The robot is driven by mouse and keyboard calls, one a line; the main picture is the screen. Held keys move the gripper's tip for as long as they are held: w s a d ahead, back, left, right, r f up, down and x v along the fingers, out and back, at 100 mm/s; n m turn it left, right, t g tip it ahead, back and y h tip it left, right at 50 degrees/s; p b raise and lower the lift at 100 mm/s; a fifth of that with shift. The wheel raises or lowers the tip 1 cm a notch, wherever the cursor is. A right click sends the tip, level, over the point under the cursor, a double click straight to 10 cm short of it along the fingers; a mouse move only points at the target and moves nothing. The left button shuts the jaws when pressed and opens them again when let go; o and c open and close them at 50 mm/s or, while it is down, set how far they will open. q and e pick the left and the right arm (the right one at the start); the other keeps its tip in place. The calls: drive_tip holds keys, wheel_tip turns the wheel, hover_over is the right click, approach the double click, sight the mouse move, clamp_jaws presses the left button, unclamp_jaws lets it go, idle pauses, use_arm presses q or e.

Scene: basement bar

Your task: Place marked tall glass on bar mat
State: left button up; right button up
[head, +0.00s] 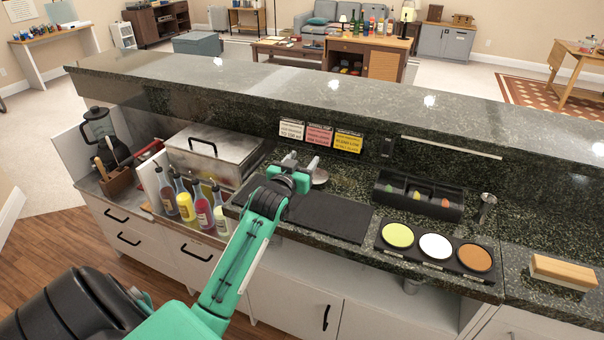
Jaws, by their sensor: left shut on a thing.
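My left gripper (300,163) reaches over the counter at the back left part of the black bar mat (330,222). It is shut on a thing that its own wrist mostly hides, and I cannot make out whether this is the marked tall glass. No tall glass shows clearly elsewhere. The bar mat lies flat on the dark stone counter, and its visible part is bare. My right gripper is not in view.
Several bottles (203,208) stand left of my gripper, before a steel lidded box (213,157). A black garnish tray (418,196) and a three-dish rimmer (436,246) lie right of the mat. The raised bar ledge (370,95) runs behind, with three small signs (320,136) below it.

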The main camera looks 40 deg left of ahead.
use_arm(q)
drive_tip(key=shift+f, duration=2.35)
drive_tip(key=shift+f, duration=0.15)
drive_tip(key=o, duration=1.4)
drive_tip(key=shift+o, duration=0.2)
drive_tip(key=shift+d, duration=0.1)
drive_tip(key=b+v, duration=0.1)
drive_tip(key=v, duration=1.1)
drive_tip(key=shift+b, duration=0.35)
